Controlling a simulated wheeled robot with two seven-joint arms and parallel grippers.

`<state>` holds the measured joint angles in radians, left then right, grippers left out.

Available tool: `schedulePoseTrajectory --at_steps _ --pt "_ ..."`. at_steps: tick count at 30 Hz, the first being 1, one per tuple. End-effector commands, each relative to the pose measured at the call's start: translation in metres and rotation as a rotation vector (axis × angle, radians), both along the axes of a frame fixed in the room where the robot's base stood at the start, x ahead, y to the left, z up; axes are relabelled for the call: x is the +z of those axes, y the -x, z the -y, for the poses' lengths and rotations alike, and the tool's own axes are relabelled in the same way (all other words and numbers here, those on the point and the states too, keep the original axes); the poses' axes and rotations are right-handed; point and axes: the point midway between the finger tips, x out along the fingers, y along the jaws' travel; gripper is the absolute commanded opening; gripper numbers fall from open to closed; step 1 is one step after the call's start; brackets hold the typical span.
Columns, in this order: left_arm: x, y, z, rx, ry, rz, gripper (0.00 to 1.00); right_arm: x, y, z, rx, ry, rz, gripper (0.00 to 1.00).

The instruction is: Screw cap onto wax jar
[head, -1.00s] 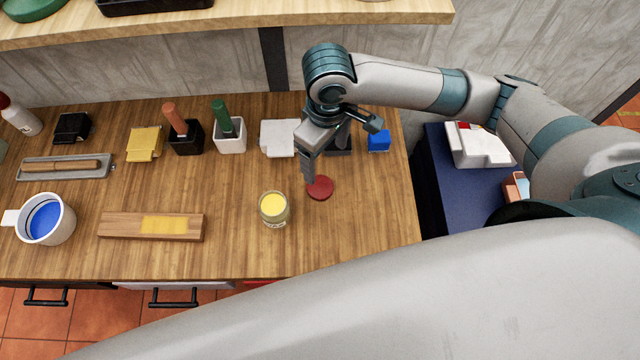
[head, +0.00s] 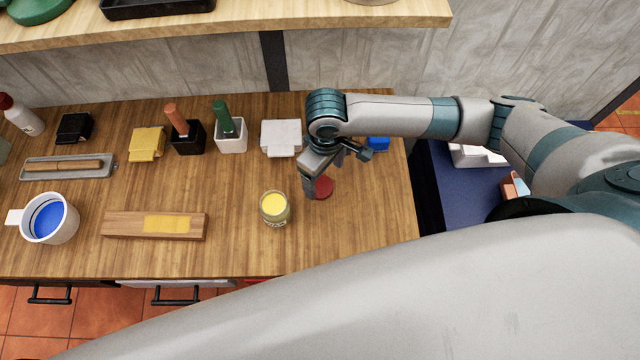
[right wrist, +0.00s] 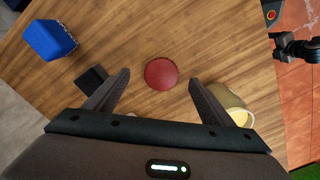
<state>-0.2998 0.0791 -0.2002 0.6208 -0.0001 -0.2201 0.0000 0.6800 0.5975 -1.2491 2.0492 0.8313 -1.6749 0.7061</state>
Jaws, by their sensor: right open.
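The wax jar (head: 274,208) stands open on the wooden table in the head view, with yellow wax showing inside. It also shows at the right in the right wrist view (right wrist: 236,110), partly behind a finger. The red cap (head: 324,187) lies flat on the table to the right of the jar, partly covered by my gripper in the head view. In the right wrist view the cap (right wrist: 161,74) lies beyond and between the fingertips, apart from both. My right gripper (right wrist: 160,82) is open and empty above the table. My left gripper is not in view.
A blue block (head: 378,144) and a white block (head: 281,137) lie behind my right gripper. A wooden board with a yellow patch (head: 128,224) lies left of the jar. A white mug with blue contents (head: 66,222) stands farther left.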

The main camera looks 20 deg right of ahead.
Motion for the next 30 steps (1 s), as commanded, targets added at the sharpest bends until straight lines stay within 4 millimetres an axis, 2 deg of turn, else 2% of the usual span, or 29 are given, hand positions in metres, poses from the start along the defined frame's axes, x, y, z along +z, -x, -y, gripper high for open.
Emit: schedulePoseTrajectory --at_steps 9,15,30 --pt "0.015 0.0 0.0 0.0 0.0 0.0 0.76 -0.028 -0.004 -0.008 0.0 0.002 -0.001 0.76" --pt "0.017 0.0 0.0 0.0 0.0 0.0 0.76 -0.048 -0.004 -0.007 -0.001 0.001 -0.001 0.76" --pt "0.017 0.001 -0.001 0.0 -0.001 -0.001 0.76 -0.051 -0.004 -0.007 0.0 0.0 0.0 0.76"
